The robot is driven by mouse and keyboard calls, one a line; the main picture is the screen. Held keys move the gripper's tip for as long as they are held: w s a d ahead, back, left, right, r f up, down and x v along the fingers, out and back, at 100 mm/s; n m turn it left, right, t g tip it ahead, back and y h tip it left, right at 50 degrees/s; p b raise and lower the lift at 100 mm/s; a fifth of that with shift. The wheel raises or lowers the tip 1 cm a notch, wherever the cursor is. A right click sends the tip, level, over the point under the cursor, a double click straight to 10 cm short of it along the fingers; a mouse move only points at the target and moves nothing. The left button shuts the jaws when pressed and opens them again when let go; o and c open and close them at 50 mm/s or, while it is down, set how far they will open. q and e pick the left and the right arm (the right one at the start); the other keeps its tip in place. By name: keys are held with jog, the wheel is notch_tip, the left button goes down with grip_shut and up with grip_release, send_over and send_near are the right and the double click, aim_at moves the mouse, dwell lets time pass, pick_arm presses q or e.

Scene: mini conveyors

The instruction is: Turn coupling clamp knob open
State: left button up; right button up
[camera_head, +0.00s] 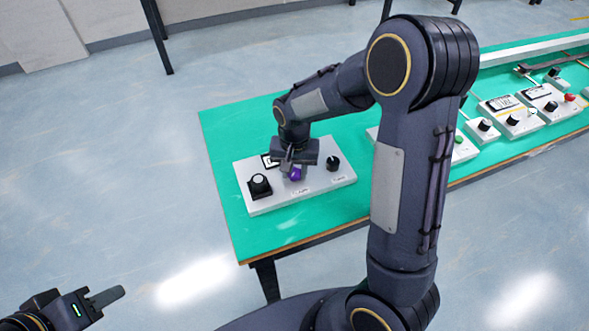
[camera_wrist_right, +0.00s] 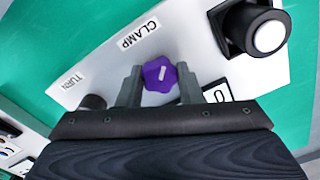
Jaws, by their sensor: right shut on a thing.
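The purple clamp knob (camera_head: 296,174) sits in the middle of a white panel (camera_head: 318,181) at the left end of the green table. In the right wrist view the knob (camera_wrist_right: 159,74) shows a white pointer mark on its face, beside a printed "CLAMP" label (camera_wrist_right: 138,33). My right gripper (camera_wrist_right: 159,82) is over the panel with a finger on each side of the knob, shut on it. It also shows in the head view (camera_head: 295,165). My left gripper (camera_head: 105,298) is at the lower left, away from the table; its finger gap is not clear.
A black knob with a white top (camera_head: 260,184) and another black knob (camera_head: 333,162) flank the purple knob. A small display (camera_wrist_right: 217,92) is close to my right fingers. More control panels (camera_head: 510,112) stand along the table to the right.

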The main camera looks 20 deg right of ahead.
jog(key=shift+n, duration=0.3)
jog(key=n, duration=0.3)
jog(key=shift+n, duration=0.4)
jog(key=n, duration=0.4)
jog(key=shift+n, duration=0.3)
jog(key=n, duration=0.4)
jog(key=shift+r, duration=0.1)
jog(key=n+p, duration=0.1)
jog(key=n, duration=0.3)
jog(key=shift+n, duration=0.6)
jog(key=o, duration=1)
jog(key=shift+c, duration=0.2)
